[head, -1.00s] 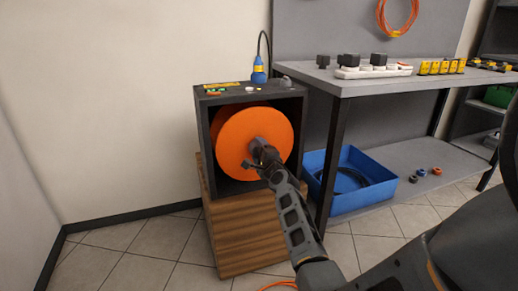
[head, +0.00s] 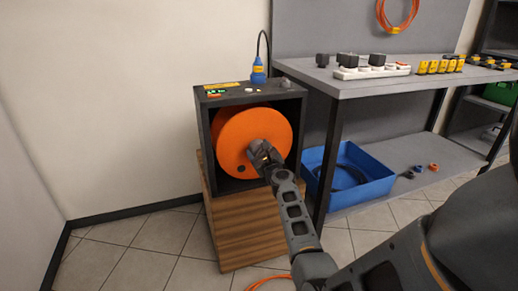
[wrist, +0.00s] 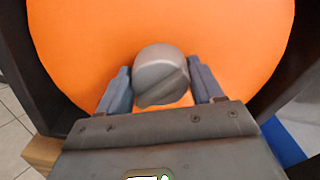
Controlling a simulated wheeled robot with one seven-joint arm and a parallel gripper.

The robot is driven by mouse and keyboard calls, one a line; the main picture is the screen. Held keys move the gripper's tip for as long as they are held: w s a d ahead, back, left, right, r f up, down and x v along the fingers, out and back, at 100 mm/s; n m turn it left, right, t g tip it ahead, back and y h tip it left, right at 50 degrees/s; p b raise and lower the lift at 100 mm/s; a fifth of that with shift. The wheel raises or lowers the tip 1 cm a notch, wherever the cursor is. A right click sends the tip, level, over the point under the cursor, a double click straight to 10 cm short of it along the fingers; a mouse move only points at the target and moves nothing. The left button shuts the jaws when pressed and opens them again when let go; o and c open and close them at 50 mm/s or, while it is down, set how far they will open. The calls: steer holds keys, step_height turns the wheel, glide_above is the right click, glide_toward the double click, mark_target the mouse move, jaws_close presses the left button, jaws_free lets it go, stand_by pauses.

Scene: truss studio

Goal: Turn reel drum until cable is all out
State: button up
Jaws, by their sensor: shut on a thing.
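The orange reel drum (head: 236,134) sits inside a dark open-fronted box (head: 207,141) on a wooden crate (head: 240,232). A grey knob (wrist: 160,75) stands out from the drum face. My gripper (head: 262,150) is at the drum's front; in the wrist view my gripper (wrist: 161,90) has one finger on each side of the knob and is shut on it. A piece of orange cable (head: 270,284) lies on the floor at the bottom of the head view, partly hidden by my arm. How much cable is left on the drum is hidden.
A grey workbench (head: 350,86) with a white power strip (head: 370,71) and yellow connectors stands at the right. A blue bin (head: 352,191) with dark cable lies beneath it. A blue plug (head: 258,72) is on the box top. Tiled floor is clear at the left.

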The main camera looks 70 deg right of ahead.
steer(key=m+p, duration=0.1)
steer(key=m, duration=0.4)
steer(key=shift+p, duration=0.3)
stand_by(0.4)
steer(key=o, duration=1.5)
steer(key=shift+p+v, duration=0.65)
steer(key=shift+v, duration=3.3)
